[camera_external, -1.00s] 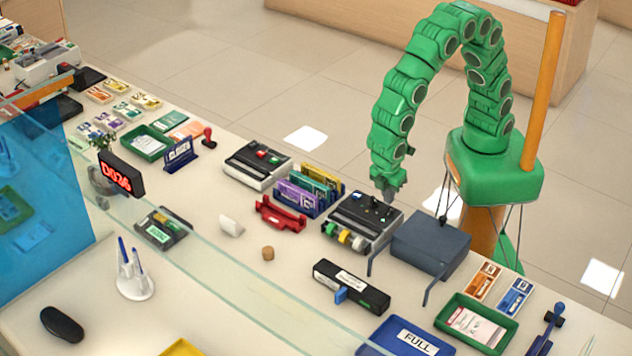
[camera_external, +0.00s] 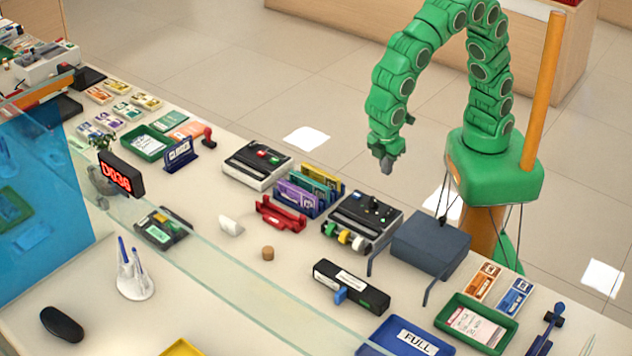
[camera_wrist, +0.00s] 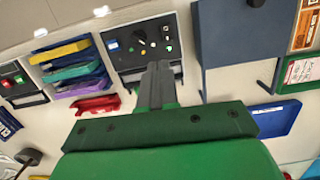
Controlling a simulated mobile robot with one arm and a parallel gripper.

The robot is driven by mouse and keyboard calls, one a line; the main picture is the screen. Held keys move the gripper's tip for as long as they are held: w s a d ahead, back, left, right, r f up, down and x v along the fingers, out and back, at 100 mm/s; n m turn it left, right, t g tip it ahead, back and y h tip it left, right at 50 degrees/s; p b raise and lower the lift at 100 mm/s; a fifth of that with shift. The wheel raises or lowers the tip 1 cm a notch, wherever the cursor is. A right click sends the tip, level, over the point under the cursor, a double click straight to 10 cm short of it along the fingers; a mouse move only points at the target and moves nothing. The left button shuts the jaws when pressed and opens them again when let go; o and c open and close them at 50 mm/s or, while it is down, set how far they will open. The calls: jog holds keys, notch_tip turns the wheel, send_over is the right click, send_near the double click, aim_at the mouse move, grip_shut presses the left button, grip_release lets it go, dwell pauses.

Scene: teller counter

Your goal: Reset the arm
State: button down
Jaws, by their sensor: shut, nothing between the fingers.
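My green arm arches up from its base at the right of the external view. My gripper (camera_external: 386,164) hangs in the air above and behind the black control box (camera_external: 362,220) with knobs and small lights. Its fingers point down and are shut with nothing between them. In the wrist view the shut grey fingers of my gripper (camera_wrist: 158,68) overlap part of the control box (camera_wrist: 125,45). The gripper touches nothing that I can see.
A dark blue-grey box on legs (camera_external: 430,245) stands right of the control box. A rack of coloured folders (camera_external: 310,190) and a red holder (camera_external: 280,214) are to its left. A glass screen (camera_external: 235,285) crosses the counter. Open air surrounds my raised arm.

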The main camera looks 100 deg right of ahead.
jog(key=s+d+r+m, duration=0.25)
jog(key=d+r, duration=0.25)
jog(key=d, duration=0.6)
jog(key=s+d+r+m, duration=0.1)
jog(key=s+d+m, duration=0.2)
jog(key=s+d, duration=0.6)
jog(key=s+d+r+m+y, duration=0.1)
jog(key=s+d+r+m, duration=0.1)
jog(key=s+d, duration=0.7)
jog(key=shift+s+m+g, duration=0.3)
jog(key=shift+s+m, duration=0.25)
jog(key=shift+s, duration=1.75)
jog(key=c, duration=1.8)
grip_release()
